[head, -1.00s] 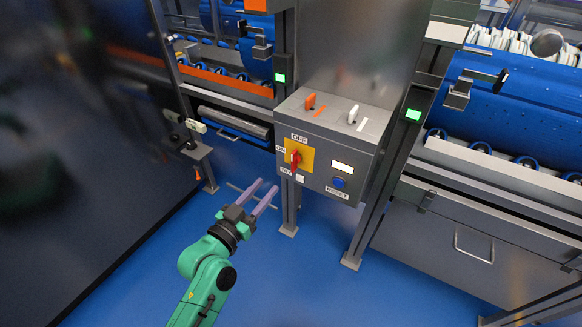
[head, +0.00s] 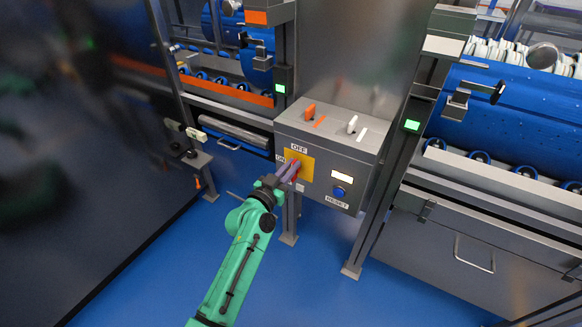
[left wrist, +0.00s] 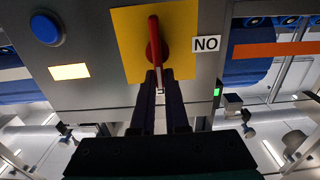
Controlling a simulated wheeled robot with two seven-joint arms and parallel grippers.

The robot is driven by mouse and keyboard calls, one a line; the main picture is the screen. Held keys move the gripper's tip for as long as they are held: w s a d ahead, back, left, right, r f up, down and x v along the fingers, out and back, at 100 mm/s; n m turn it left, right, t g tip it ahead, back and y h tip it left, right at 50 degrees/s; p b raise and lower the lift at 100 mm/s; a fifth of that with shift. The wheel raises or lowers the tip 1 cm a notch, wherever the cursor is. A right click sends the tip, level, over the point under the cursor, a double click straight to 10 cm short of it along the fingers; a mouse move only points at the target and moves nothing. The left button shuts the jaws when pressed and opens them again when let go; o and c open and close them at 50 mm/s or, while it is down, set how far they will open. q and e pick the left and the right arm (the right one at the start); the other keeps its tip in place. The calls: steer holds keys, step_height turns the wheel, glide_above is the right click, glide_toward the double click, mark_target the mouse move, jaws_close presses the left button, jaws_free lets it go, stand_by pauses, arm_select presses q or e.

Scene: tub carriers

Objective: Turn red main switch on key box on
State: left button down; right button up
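The key box (head: 325,142) is a grey box with a yellow plate (head: 307,160) on its front. The red main switch (head: 297,171) sits on that plate, largely covered by my gripper in the head view. In the left wrist view, which is upside down, its red handle (left wrist: 154,42) stands upright in the picture, not turned toward the ON label (left wrist: 206,44). My left gripper (head: 289,168) is at the switch. In the wrist view its fingers (left wrist: 160,72) are close together with the handle's end between their tips. My right gripper is out of view.
A blue RESET button (head: 339,192) and a lit panel (head: 342,176) are right of the switch. An orange lever (head: 310,111) and a white lever (head: 352,124) stand on top. Posts flank the box; the blue floor (head: 305,285) below is clear.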

arm_select(q)
steer(key=shift+a+n, duration=0.1)
steer(key=shift+n, duration=0.2)
steer(key=f+n, duration=0.1)
steer(key=n, duration=0.4)
steer(key=w+a+f+n, duration=0.1)
steer(key=n, duration=0.5)
steer(key=a+f+n+b, duration=0.1)
steer(key=n, duration=0.5)
steer(key=shift+w+a, duration=0.2)
steer(key=shift+f+n, duration=0.1)
steer(key=shift+n, duration=0.2)
stand_by(0.4)
steer(key=c, duration=0.9)
jaws_free()
